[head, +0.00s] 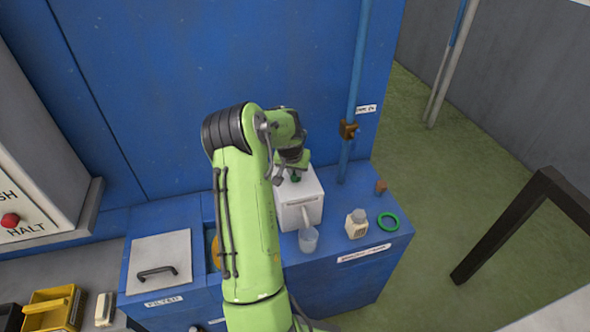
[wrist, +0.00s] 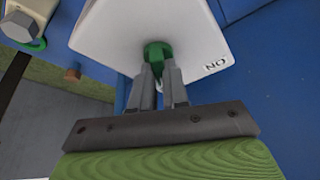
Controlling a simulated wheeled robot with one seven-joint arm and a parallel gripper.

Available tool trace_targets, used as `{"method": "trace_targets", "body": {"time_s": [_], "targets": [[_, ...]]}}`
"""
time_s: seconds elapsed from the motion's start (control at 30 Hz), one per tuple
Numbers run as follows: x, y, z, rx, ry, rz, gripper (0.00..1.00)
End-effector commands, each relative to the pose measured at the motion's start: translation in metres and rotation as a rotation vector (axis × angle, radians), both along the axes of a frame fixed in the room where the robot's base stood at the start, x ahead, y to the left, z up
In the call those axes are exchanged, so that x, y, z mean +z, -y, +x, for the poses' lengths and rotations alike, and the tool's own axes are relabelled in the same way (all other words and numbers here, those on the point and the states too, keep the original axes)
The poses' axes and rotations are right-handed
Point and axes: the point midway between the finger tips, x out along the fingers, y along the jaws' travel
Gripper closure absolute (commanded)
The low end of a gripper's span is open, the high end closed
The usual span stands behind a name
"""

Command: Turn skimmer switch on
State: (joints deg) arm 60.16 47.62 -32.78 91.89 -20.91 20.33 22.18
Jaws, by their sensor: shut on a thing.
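A white box (head: 311,197) stands on the blue bench and fills the top of the wrist view (wrist: 112,35). A small green knob (wrist: 157,54) sits on its face; it also shows in the head view (head: 296,178). A label (wrist: 215,65) with the letters O and N, seen upside down, is printed near the box's edge, to the right of the knob. My gripper (wrist: 160,72) is shut on the green knob, one grey finger on each side. In the head view my gripper (head: 292,172) reaches the box from above. The fingers partly hide the knob.
A blue pipe (head: 353,95) with a brass valve (head: 348,130) rises behind. A lid (head: 160,255) with a handle lies left of my arm.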

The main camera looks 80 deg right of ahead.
Motion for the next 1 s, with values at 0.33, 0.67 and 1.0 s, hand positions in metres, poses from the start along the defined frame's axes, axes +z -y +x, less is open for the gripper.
{"method": "trace_targets", "body": {"time_s": [0.33,0.67,1.0], "targets": [[-0.0007,0.0002,-0.0003,0.038,0.001,-0.001,1.0],[-0.0021,0.001,-0.0028,0.251,0.001,-0.003,1.0],[-0.0009,0.0018,-0.0047,0.575,0.0,-0.002,1.0]]}}
